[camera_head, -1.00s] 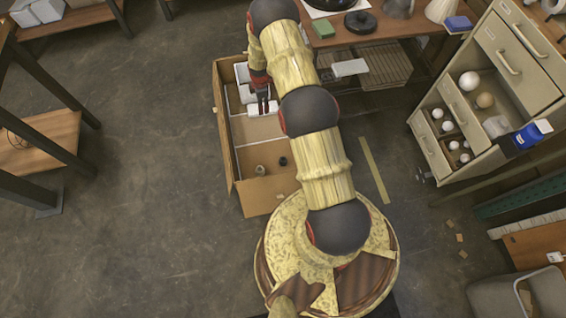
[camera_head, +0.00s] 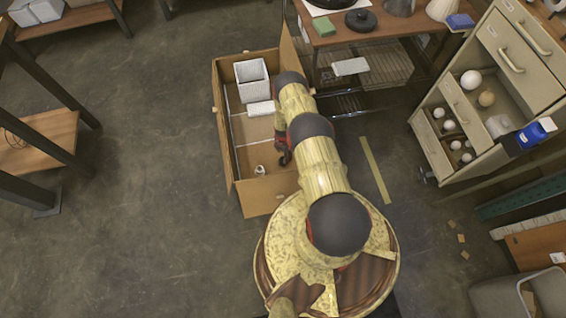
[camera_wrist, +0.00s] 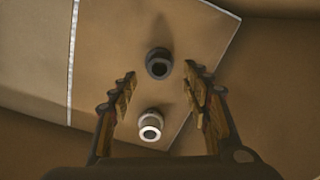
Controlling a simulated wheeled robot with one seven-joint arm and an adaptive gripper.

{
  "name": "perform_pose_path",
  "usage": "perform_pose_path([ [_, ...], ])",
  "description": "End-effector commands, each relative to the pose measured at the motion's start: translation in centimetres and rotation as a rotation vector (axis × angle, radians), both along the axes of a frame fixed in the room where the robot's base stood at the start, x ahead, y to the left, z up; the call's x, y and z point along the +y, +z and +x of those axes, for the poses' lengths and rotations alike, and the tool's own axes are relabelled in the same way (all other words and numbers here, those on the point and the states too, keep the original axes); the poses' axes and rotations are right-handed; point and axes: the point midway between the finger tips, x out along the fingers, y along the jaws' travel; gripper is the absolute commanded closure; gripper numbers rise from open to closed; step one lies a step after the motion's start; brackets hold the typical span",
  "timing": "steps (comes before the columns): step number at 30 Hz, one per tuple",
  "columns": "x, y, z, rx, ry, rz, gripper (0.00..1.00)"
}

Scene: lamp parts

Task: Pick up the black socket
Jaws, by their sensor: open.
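The black socket (camera_wrist: 158,63) stands on the bottom of the cardboard box, seen from above in the wrist view. My gripper (camera_wrist: 160,85) is open, and its two fingers point down into the box with the black socket between and just beyond their tips in the picture. The fingers do not touch it. A white-rimmed socket (camera_wrist: 151,126) stands close by, between the fingers and nearer my palm. In the head view my gripper (camera_head: 284,158) is over the near part of the box and hides the black socket; the pale socket (camera_head: 260,170) shows to its left.
The cardboard box (camera_head: 222,130) has upright walls and open flaps. A white bin (camera_head: 251,81) and a white block (camera_head: 260,108) sit at its far end. A drawer cabinet (camera_head: 515,60) with bulbs stands at right. A worktable (camera_head: 340,38) is behind.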

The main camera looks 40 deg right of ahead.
Motion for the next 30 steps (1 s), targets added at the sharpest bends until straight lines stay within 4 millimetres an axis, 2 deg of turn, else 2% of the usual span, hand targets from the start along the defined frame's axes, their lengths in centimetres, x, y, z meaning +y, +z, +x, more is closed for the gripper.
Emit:
perform_pose_path([
  [13, 0.1, -5.6, 0.1, 0.0, -0.001, 0.0, 0.52],
  [23, 0.1, -5.9, 0.1, 0.0, -0.001, 0.0, 0.52],
  [30, 0.1, -5.9, 0.1, 0.0, -0.001, 0.0, 0.66],
])
